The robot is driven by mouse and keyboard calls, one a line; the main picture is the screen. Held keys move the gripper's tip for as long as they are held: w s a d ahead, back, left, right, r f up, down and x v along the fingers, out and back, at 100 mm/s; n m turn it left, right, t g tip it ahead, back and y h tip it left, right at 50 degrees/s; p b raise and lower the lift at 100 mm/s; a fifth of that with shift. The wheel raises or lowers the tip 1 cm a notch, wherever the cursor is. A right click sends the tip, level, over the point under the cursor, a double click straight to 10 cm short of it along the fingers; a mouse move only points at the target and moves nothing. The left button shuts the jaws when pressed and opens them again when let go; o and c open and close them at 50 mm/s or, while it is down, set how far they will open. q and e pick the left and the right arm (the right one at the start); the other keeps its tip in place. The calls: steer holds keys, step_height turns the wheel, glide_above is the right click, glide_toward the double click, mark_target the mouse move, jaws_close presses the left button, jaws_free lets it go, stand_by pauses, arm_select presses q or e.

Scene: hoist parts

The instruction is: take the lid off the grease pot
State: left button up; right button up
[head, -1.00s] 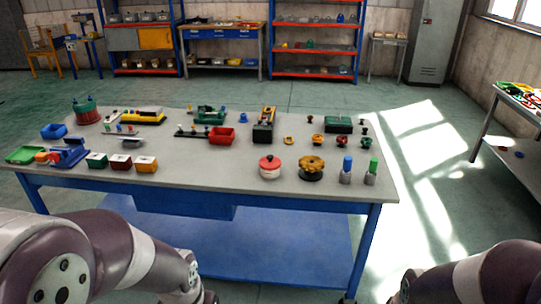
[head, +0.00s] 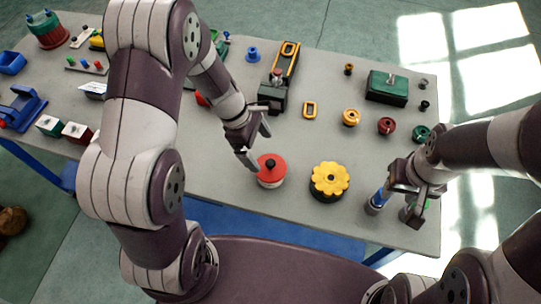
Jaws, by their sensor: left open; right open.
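My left gripper (head: 260,150) is open and empty, just behind and left of the lid. One finger reaches down close to the lid's left side; I cannot tell if it touches. My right gripper (head: 405,202) is open at the table's front right, over the blue-topped bottle (head: 376,201) and the green-topped bottle (head: 409,212), partly hiding both.
A black pot with a yellow scalloped top (head: 329,181) stands just right of the grease pot. The table's front edge is close.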

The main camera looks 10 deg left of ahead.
mark_target(269, 162)
arm_select(q)
steer(key=x, duration=0.8)
steer(key=shift+w+a, duration=0.1)
steer(key=shift+a, duration=0.15)
steer(key=shift+w+d+f, duration=0.15)
steer(key=shift+w+f, duration=0.05)
steer(key=shift+f, duration=0.05)
steer(key=shift+s, duration=0.1)
steer(key=c, duration=0.7)
